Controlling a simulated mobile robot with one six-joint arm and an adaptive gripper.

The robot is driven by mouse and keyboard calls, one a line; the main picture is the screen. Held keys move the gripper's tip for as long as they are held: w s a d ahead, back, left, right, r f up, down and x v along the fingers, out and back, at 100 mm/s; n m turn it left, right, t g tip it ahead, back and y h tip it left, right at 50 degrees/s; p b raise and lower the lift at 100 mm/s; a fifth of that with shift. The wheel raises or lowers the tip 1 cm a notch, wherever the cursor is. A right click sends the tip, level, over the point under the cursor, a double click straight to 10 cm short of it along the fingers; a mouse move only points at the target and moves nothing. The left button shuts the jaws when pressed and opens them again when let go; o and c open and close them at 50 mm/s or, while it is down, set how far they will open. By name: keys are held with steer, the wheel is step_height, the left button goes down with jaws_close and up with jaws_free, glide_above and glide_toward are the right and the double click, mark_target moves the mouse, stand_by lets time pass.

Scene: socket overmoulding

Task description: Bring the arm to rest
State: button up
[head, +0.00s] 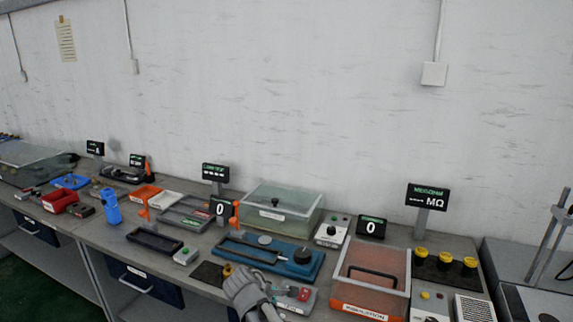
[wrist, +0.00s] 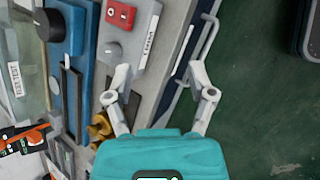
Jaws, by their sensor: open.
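My gripper (wrist: 160,90) shows in the wrist view with its two grey fingers spread apart and nothing between them. It points along the bench front, over the bench edge and a drawer handle (wrist: 207,35). In the head view, part of my arm's end (head: 250,292) shows at the bottom middle, in front of the blue fixture (head: 300,262). The fingertips are hard to make out there. A grey control box with a red button (head: 300,295) sits just right of it; this box also shows at the top of the wrist view (wrist: 122,30).
The bench (head: 150,262) is crowded. A clear-lidded box (head: 280,208) stands behind the blue fixture, an orange-based clear box (head: 372,280) to the right. Several displays on posts rise along the back. Dark green floor (wrist: 260,110) lies open beyond the bench front.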

steer(key=s+d+f+m+g+y, duration=0.2)
steer(key=s+d+m+y, duration=0.15)
steer(key=d+m, duration=0.5)
steer(key=s+d+f+m+g+y, duration=0.2)
steer(key=s+d+m+g, duration=0.15)
steer(key=d+m, duration=0.55)
step_height(320, 180, down, 10)
steer(key=s+d+b, duration=0.1)
steer(key=b, duration=0.9)
step_height(320, 180, up, 14)
steer(key=p, duration=1.3)
steer(key=shift+d+f+n+t+p, duration=0.15)
steer(key=shift+n+t+p, duration=0.2)
steer(key=shift+t, duration=0.1)
steer(key=shift+y, duration=0.25)
